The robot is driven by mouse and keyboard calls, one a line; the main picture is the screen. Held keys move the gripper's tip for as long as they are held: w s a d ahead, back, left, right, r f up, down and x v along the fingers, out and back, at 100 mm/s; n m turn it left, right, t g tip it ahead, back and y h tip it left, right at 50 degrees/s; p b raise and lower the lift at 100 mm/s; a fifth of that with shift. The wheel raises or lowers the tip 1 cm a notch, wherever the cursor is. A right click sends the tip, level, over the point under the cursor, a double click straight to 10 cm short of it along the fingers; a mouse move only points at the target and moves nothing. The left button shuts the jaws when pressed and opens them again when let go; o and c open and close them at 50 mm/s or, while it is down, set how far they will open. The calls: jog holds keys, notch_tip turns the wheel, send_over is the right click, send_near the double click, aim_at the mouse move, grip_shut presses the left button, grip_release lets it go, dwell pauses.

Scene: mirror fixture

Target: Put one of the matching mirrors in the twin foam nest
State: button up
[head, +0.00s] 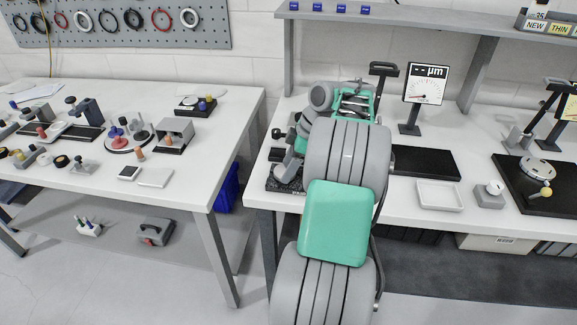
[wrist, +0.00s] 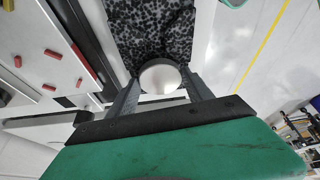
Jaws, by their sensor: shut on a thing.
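In the wrist view my gripper (wrist: 160,82) has its two dark fingers on either side of a pale round mirror (wrist: 160,76). The fingers are shut on it. The mirror shows against a black-and-grey speckled block (wrist: 150,28); I cannot tell whether it touches the block. In the head view my arm covers much of the right bench and my gripper and the held mirror cannot be made out clearly. A speckled base (head: 285,186) shows just left of my arm. I cannot make out the twin foam nest or the other mirror for certain.
Right of my arm on the bench are a black mat (head: 425,162), a white tray (head: 439,195), a small grey block (head: 489,196) and a gauge display (head: 425,84) on a stand. The left table (head: 200,170) carries several fixtures. A gap separates the benches.

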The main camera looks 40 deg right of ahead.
jog(key=shift+f, duration=0.15)
jog(key=shift+f+b, duration=0.2)
jog(key=shift+b, duration=0.1)
jog(key=shift+s+a+f, duration=0.15)
jog(key=shift+s+f, duration=0.05)
jog(key=shift+f, duration=0.3)
dwell(0.6)
jog(key=o, duration=1.6)
jog(key=shift+f, duration=0.2)
notch_tip(320, 180, up, 4)
jog(key=p, duration=0.2)
jog(key=shift+f+p, duration=0.15)
jog(key=shift+p, duration=0.15)
jog(key=o, duration=0.3)
jog(key=shift+w, duration=0.15)
